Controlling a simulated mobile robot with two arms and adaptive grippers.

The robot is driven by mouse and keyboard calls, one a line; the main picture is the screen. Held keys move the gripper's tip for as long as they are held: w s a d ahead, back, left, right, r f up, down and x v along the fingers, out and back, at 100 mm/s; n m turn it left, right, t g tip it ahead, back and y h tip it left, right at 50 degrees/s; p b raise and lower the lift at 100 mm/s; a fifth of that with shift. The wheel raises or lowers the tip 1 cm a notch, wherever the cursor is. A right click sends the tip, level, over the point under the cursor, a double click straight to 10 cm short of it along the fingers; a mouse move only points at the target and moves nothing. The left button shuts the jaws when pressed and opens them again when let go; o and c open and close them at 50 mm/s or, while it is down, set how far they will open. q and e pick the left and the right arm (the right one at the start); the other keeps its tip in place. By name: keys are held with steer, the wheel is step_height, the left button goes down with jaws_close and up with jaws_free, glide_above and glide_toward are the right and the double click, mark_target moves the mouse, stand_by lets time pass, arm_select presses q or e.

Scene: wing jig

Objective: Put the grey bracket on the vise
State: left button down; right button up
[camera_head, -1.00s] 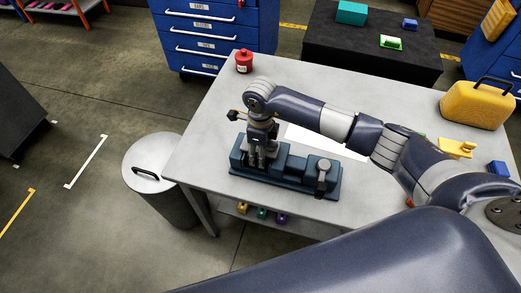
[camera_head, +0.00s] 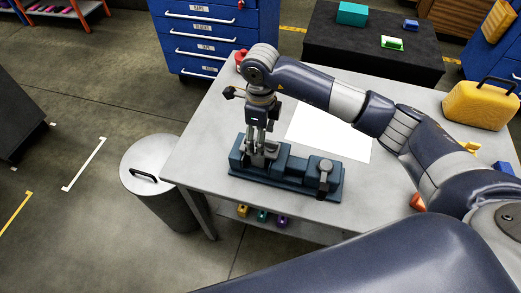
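The dark teal vise (camera_head: 297,172) lies on the light grey table, its long body running left to right with a grey handle at its right end. The small grey bracket (camera_head: 262,158) sits at the left end of the vise, partly hidden by fingers. My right gripper (camera_head: 262,143) points down just above the bracket. Its fingers look parted, with their tips near the top of the bracket. My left gripper is out of view.
A white sheet (camera_head: 327,131) lies on the table behind the vise. A red canister (camera_head: 239,57) stands at the far left corner, partly hidden by my arm. A yellow case (camera_head: 479,105) is at the right. A lidded bin (camera_head: 150,165) stands left of the table.

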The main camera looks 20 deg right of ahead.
steer(key=shift+r+b, duration=0.45)
steer(key=shift+r, duration=1.9)
